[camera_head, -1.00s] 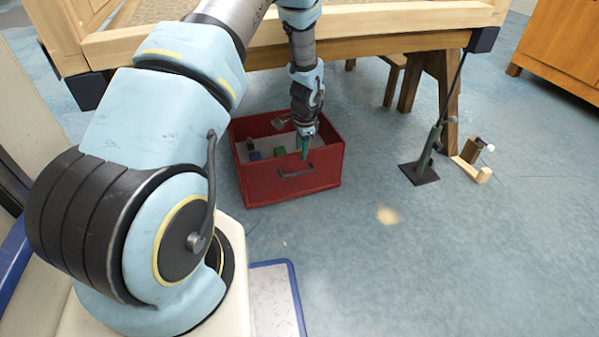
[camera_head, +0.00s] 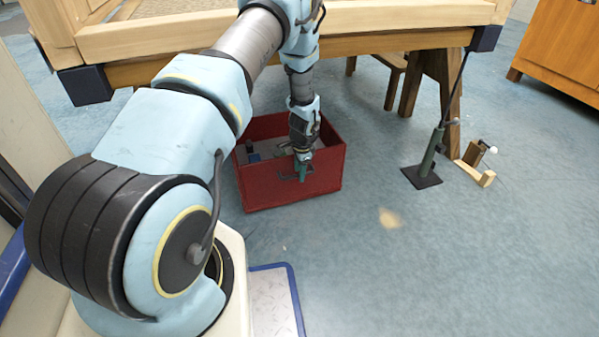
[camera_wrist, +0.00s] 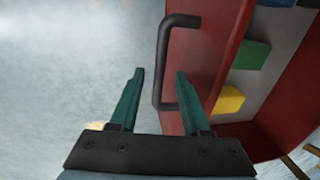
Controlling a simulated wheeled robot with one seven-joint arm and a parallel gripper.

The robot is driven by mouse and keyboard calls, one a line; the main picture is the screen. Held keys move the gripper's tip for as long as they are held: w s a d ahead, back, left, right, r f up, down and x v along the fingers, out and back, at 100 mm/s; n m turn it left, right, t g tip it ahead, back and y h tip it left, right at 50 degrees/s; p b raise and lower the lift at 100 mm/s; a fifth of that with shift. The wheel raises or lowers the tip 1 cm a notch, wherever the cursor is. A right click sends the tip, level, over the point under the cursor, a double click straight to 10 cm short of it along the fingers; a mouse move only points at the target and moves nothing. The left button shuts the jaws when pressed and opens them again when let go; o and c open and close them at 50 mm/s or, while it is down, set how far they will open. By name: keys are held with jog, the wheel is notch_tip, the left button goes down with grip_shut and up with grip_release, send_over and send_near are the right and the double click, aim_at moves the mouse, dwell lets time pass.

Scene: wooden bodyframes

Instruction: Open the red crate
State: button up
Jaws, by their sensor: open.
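The red crate (camera_head: 262,190) stands on the floor below the wooden frame, and its top is open in the head view. In the wrist view its red front wall (camera_wrist: 208,50) carries a dark bar handle (camera_wrist: 162,65). My gripper (camera_head: 302,172) is at the crate's front wall, over the handle area, and hides most of the handle in the head view. In the wrist view my gripper (camera_wrist: 159,75) is open, with two green fingers, and the near end of the handle lies between the fingertips. I cannot tell whether they touch it.
Inside the crate are a green block (camera_wrist: 250,54), a yellow block (camera_wrist: 229,100) and a blue item (camera_head: 253,157). The wooden frame (camera_head: 280,50) overhangs behind. A green stand (camera_head: 426,165) and a small wooden piece (camera_head: 475,165) are at right. The front floor is clear.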

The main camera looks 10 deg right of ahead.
jog(key=shift+c, duration=0.3)
grip_shut()
dwell(1.1)
